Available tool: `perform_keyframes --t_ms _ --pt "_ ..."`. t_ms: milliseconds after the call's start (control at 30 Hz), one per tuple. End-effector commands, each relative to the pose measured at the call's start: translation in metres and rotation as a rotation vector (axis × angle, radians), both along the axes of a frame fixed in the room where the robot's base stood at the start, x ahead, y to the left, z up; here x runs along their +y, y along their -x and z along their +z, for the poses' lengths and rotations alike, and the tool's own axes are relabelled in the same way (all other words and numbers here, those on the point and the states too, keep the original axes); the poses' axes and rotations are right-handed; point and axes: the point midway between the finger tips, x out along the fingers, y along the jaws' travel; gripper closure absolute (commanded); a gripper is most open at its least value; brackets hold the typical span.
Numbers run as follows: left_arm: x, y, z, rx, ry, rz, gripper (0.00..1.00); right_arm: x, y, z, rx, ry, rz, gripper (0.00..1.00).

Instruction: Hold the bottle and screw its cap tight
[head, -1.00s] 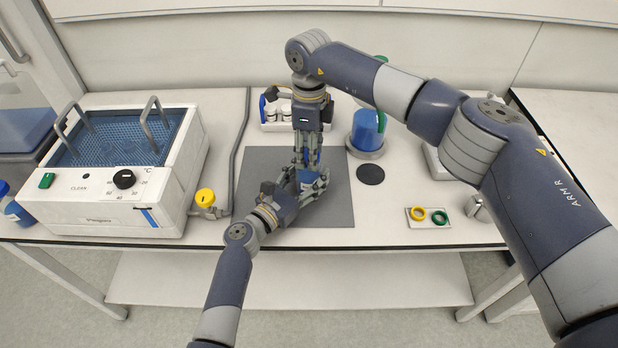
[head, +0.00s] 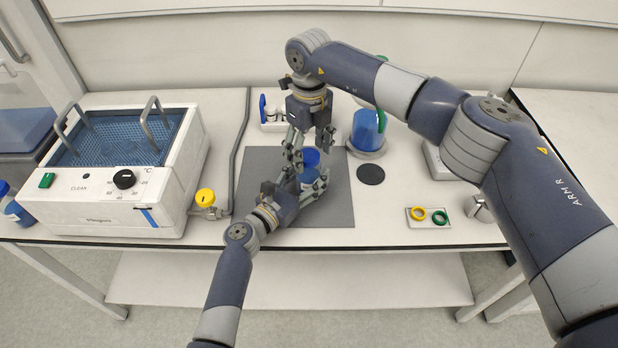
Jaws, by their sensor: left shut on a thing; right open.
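The bottle (head: 308,174) stands on the grey mat (head: 335,205) with a blue cap (head: 311,157) on its top. Its body is blue where it shows, and much of it is hidden by gripper fingers. My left gripper (head: 306,185) comes from the front left and is shut on the bottle's body. My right gripper (head: 309,150) points down from above, with its fingers open and spread around or beside the cap. I cannot tell whether a finger touches the cap, or how tight the cap is.
A white water bath (head: 120,205) stands at the left, with a yellow-knobbed valve (head: 205,198) beside it. A plate with yellow and green rings (head: 429,217) lies at right.

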Motion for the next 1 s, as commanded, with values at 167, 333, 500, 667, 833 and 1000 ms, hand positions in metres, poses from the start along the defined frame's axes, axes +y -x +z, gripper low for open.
perform_keyframes --t_ms 167,333,500,667,833,1000 --pt "0.000 0.000 -0.001 0.002 -0.002 0.000 1.00 0.001 -0.001 0.022 -0.004 -0.003 0.001 0.37" --pt "0.000 0.000 -0.002 0.002 -0.002 0.001 1.00 0.000 -0.001 0.058 -0.004 -0.001 0.001 0.37" --pt "0.000 0.000 -0.002 0.002 -0.002 0.001 1.00 0.000 -0.001 0.092 -0.004 -0.002 -0.001 0.37" --pt "0.001 0.000 -0.002 0.002 -0.002 0.001 1.00 0.000 -0.001 0.112 -0.004 -0.001 -0.001 0.37" --pt "0.001 0.000 -0.002 0.003 -0.001 0.001 1.00 0.000 -0.001 0.119 -0.001 -0.001 0.000 0.37" --pt "0.001 0.000 -0.002 0.003 -0.001 0.001 1.00 0.000 -0.001 0.119 -0.001 -0.001 0.000 0.37"
